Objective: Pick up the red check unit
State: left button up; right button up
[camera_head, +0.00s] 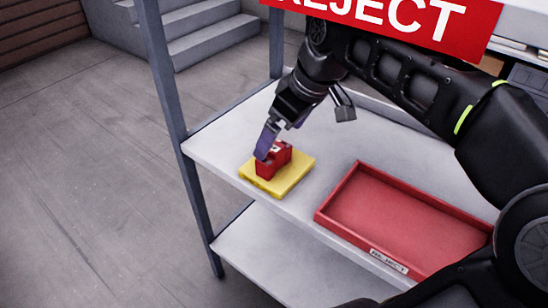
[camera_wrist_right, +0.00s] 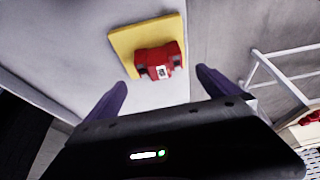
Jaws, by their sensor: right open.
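The red check unit (camera_head: 273,165) sits on a yellow pad (camera_head: 297,174) near the front left of the white shelf. In the right wrist view the unit (camera_wrist_right: 158,62) lies on the yellow pad (camera_wrist_right: 121,41), ahead of the gap between my fingers. My right gripper (camera_head: 267,141) reaches down from above, its purple fingers at the unit in the head view. The right wrist view shows this gripper (camera_wrist_right: 163,84) open, with nothing between its fingers. The fingers partly hide the unit in the head view; I cannot tell whether they touch it. My left gripper is not in view.
A red tray (camera_head: 420,226) labelled REJECT stands on the shelf right of the pad. A red REJECT sign (camera_head: 392,14) hangs above. A grey shelf post (camera_head: 170,85) stands at left. The shelf between pad and tray is clear.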

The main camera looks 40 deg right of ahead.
aim_at(274, 146)
jog(key=shift+f, duration=0.1)
jog(key=shift+b+x, duration=0.5)
jog(key=shift+x, duration=2.15)
jog(key=shift+c, duration=0.4)
jog(key=c, duration=1.5)
jog(key=shift+r, duration=0.2)
